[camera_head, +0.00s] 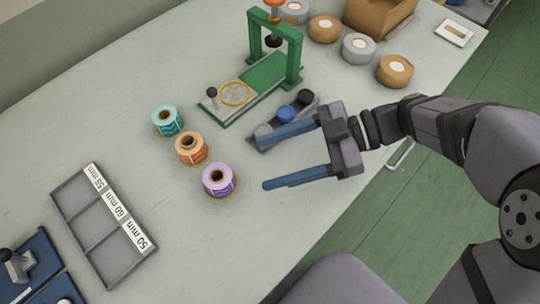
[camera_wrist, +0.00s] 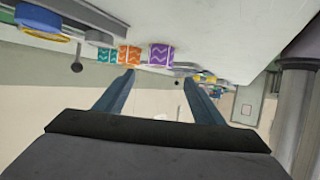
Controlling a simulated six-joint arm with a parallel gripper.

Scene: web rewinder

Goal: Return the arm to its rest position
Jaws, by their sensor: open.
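My gripper (camera_head: 282,158) reaches in from the right in the head view, over the front part of the table (camera_head: 250,250). Its two blue fingers point left and are wide apart, with nothing between them. In the wrist view my gripper (camera_wrist: 158,88) also shows open and empty. A purple roll (camera_head: 218,180) stands to the left of the fingertips, apart from them. An orange roll (camera_head: 191,148) and a teal roll (camera_head: 167,121) stand in a line behind it. The three rolls also show at the top of the wrist view, the purple one (camera_wrist: 161,54) on the right.
A green press (camera_head: 272,73) stands behind my gripper, and a dark holder with round knobs (camera_head: 287,112) lies close behind the upper finger. A grey labelled tray (camera_head: 87,239) and a blue fixture (camera_head: 35,265) are at left. Several tape rolls (camera_head: 394,71) and a cardboard box (camera_head: 378,14) are at back right.

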